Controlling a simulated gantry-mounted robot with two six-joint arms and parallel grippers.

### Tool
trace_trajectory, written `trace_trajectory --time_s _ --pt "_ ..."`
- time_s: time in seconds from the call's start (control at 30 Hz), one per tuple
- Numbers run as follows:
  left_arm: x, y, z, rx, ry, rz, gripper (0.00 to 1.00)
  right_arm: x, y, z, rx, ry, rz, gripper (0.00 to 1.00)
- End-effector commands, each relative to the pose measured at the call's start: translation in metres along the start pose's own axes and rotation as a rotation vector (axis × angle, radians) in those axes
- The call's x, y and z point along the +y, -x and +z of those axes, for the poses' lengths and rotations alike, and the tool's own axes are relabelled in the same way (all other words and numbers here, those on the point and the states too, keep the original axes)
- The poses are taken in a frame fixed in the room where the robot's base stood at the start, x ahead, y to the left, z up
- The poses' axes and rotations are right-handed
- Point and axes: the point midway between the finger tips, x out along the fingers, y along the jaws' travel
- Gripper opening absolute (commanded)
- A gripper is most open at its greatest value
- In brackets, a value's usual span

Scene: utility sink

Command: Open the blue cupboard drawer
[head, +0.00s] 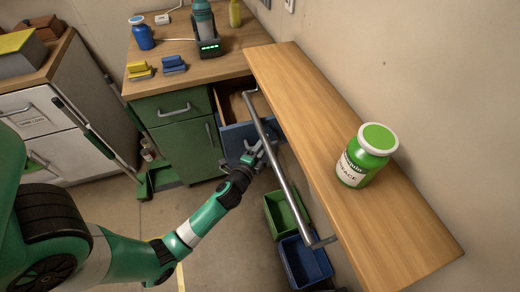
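The blue drawer (234,136) sits in the cupboard to the right of the green doors. It stands pulled out, and its bare wooden inside (233,106) shows from above. My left gripper (257,155) is at the lower right of the blue front, close against it. Its fingers are small and partly behind a metal rail, so I cannot tell whether they are shut or hold the handle. The drawer's handle is not clearly visible. My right gripper is not in view.
The metal rail (283,183) runs along the wooden shelf (330,110), close beside my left gripper. A green-lidded jar (365,160) stands on the shelf. A green bin (285,214) and a blue bin (304,265) sit below. The green cupboard (187,150) is at left.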

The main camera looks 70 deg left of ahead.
Motion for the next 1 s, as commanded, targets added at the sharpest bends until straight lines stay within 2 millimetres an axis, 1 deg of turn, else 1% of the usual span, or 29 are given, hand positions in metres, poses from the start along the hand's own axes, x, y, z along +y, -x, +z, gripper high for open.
trace_trajectory --time_s 0.07,0.17,0.3,0.4,0.5,0.6,0.67,1.0 --pt "0.001 0.01 -0.001 0.002 -0.002 0.002 0.47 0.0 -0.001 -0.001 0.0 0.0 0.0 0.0" --pt "0.0 0.029 0.0 0.002 -0.001 0.003 0.47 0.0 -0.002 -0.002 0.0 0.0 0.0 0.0" --pt "0.002 0.064 -0.001 0.004 -0.002 0.004 0.47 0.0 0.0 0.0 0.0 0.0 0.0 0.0" --pt "0.002 0.086 0.0 0.004 -0.002 0.002 0.47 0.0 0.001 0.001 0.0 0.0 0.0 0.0" --pt "0.002 0.102 0.0 0.003 -0.003 0.003 0.47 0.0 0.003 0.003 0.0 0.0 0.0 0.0" --pt "0.001 0.111 0.0 0.002 -0.001 0.001 0.47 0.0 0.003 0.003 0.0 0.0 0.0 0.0" --pt "0.0 0.113 0.0 0.001 0.0 0.0 0.47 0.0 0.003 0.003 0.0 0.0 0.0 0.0" --pt "0.0 0.113 0.0 0.0 0.0 0.0 0.47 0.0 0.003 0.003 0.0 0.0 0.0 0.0"
